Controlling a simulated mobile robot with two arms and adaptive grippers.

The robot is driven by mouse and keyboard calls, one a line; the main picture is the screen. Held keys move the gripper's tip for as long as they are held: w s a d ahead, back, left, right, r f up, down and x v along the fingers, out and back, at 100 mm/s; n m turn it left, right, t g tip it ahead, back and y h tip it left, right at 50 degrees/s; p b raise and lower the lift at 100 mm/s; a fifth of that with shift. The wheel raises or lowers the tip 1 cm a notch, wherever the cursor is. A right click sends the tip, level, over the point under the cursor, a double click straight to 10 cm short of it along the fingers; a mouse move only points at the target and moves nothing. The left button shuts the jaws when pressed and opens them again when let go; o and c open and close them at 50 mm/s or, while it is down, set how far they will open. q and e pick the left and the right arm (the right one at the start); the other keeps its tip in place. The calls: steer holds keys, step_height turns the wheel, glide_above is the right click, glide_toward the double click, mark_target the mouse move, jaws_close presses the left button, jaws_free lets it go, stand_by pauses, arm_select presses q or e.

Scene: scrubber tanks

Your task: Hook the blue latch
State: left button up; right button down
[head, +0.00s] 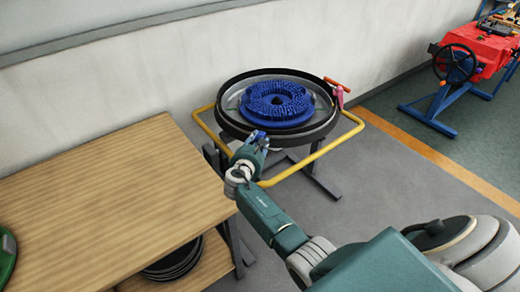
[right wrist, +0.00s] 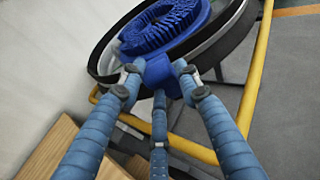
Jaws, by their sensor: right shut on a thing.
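The blue latch (right wrist: 157,71) is at the near rim of the round black-rimmed tank (head: 229,121). It also shows small in the head view (head: 259,134), partly covered by my fingers. My right gripper (head: 254,144) is at the tank's near left edge, with its fingers around the latch. In the right wrist view the blue-grey fingers (right wrist: 158,82) close on the latch from both sides, with a third finger below. Whether the latch is hooked on the rim cannot be told. My left gripper is not in view.
A blue ring-shaped brush (head: 278,101) lies inside the tank. A yellow tube frame (head: 350,133) surrounds the stand. A red latch (head: 338,94) is at the right rim. A wooden table (head: 100,190) stands at the left. Floor to the right is clear up to a red machine (head: 480,50).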

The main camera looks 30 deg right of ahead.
steer(key=shift+w+d+r, duration=0.55)
steer(key=shift+d+r, duration=0.1)
steer(key=shift+d, duration=0.05)
steer(key=c, duration=2.5)
jaws_free()
steer(key=shift+w+d+f, duration=0.1)
steer(key=shift+w+d, duration=0.05)
steer(key=shift+d, duration=0.15)
steer(key=o, duration=0.5)
steer(key=shift+a+f, duration=0.1)
steer(key=shift+f, duration=0.15)
steer(key=o, duration=0.4)
steer(key=shift+o, duration=1.3)
steer(key=shift+a+f, duration=0.1)
steer(key=shift+a, duration=0.15)
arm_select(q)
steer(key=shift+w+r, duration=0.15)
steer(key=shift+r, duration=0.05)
arm_select(e)
steer(key=v, duration=1.2)
